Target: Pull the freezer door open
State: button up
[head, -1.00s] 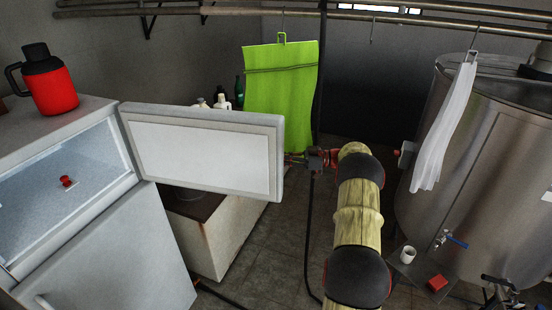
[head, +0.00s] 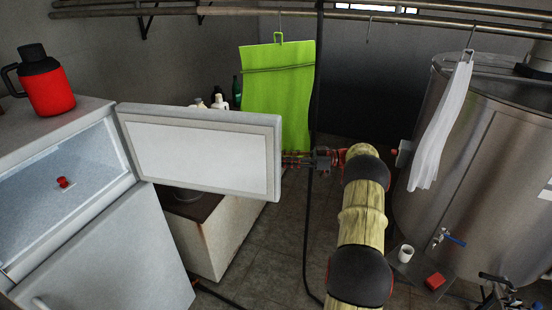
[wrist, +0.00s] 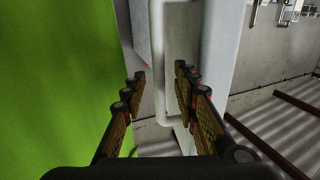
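The freezer door (head: 200,150) is the white upper door of the fridge-freezer, and it stands swung wide open in the head view. Its inner panel faces the camera, and the lit freezer compartment (head: 85,175) is exposed. My gripper (head: 288,160) is at the door's free right edge, with its fingertips partly hidden behind that edge. In the wrist view my gripper (wrist: 160,77) has its two fingers apart, and the pale door edge (wrist: 215,60) lies ahead and to the right, partly behind the right finger. I see nothing clamped between the fingers; contact with the door is unclear.
A green cloth (head: 280,90) hangs behind the door edge, close to my gripper. A red jug (head: 48,85) stands on the fridge top. A steel tank (head: 490,170) with a white cloth (head: 440,125) is at right. A low cabinet (head: 225,235) is below the door.

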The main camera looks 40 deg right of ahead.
jog(key=v, duration=0.8)
jog(key=shift+d, duration=0.1)
